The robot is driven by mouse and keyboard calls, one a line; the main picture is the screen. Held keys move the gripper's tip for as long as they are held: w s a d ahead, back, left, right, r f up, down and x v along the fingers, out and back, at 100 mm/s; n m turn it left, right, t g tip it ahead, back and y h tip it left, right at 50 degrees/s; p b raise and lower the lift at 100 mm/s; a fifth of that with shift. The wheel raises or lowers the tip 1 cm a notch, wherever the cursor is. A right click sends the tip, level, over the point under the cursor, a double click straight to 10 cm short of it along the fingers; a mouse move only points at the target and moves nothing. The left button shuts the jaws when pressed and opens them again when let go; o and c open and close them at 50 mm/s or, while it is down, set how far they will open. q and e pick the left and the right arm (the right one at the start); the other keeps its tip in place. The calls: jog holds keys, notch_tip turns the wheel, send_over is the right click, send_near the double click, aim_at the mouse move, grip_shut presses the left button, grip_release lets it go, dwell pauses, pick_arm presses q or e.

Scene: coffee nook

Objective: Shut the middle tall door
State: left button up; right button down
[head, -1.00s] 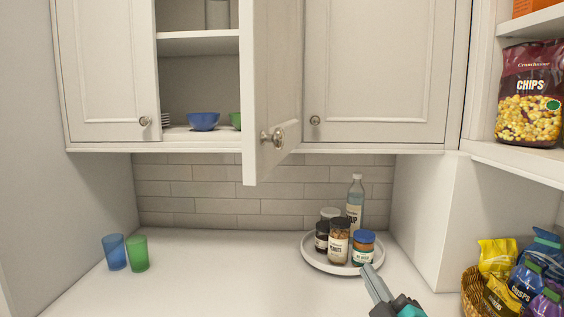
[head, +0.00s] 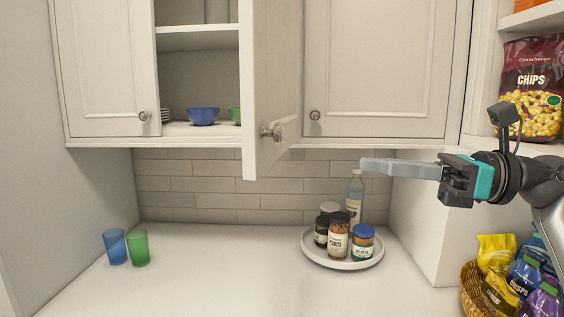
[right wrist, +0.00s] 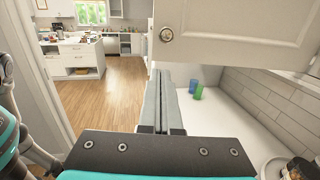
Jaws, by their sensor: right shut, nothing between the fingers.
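The middle tall door (head: 272,75) of the wall cabinet stands open and swung out toward me, hinged on its right side, with a round knob (head: 268,132) near its lower free edge. The open compartment shows to its left. The door also shows in the right wrist view (right wrist: 240,35), with its knob (right wrist: 166,35) at the lower left. My right gripper (head: 366,164) is shut and empty. In the head view it points left, to the right of the door and a little below the cabinet's bottom, apart from the door. My left gripper is not in view.
A blue bowl (head: 203,116) sits on the open cabinet's lower shelf. Below, a round tray (head: 312,257) carries jars and a bottle (head: 355,195) close under my right gripper. Blue (head: 115,246) and green (head: 138,248) cups stand left. The counter's middle is clear.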

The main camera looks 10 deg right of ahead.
jog(key=p, duration=0.4)
send_near(260, 161)
jog(key=shift+h, duration=0.3)
jog(key=x, duration=0.5)
jog(key=shift+a+r, duration=0.15)
jog(key=shift+r, duration=0.25)
jog(key=shift+p+x, duration=0.35)
jog(key=shift+x, duration=0.4)
jog(key=shift+f, duration=0.15)
